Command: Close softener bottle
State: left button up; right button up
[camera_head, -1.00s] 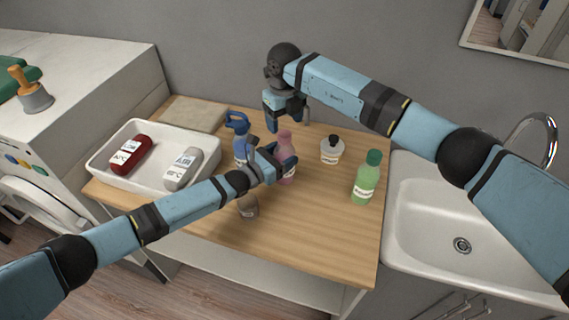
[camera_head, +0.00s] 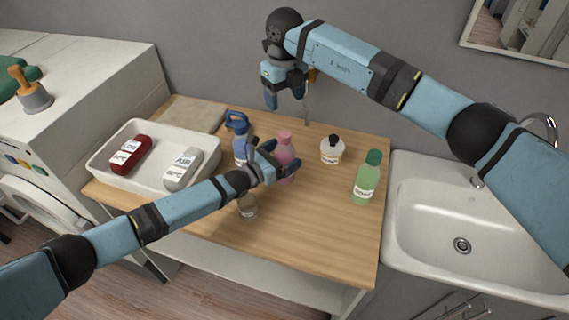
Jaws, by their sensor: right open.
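A pink bottle (camera_head: 286,154), which may be the softener, stands upright on the wooden counter (camera_head: 320,230). A pink cap (camera_head: 285,136) shows on its top; I cannot tell how tightly it sits. My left gripper (camera_head: 279,163) is shut on the pink bottle's body, with fingers on either side that hide part of it and its label. My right gripper (camera_head: 286,100) is open and empty, pointing down above and behind the pink bottle, clear of the cap.
A blue spray bottle (camera_head: 239,143) stands close left of the pink one. A black-capped bottle (camera_head: 331,153) and a green bottle (camera_head: 367,178) stand to the right. A white tray (camera_head: 150,182) holds two bottles. A sink (camera_head: 420,225) is at right; the front counter is mostly clear.

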pick_arm(q)
jog(key=shift+s+a+f, duration=0.1)
jog(key=shift+s+a, duration=0.1)
jog(key=shift+a, duration=0.05)
jog(key=b+v, duration=0.2)
jog(key=v, duration=1.1)
pick_arm(e)
notch_tip(320, 180, down, 2)
jog(key=shift+f, duration=0.2)
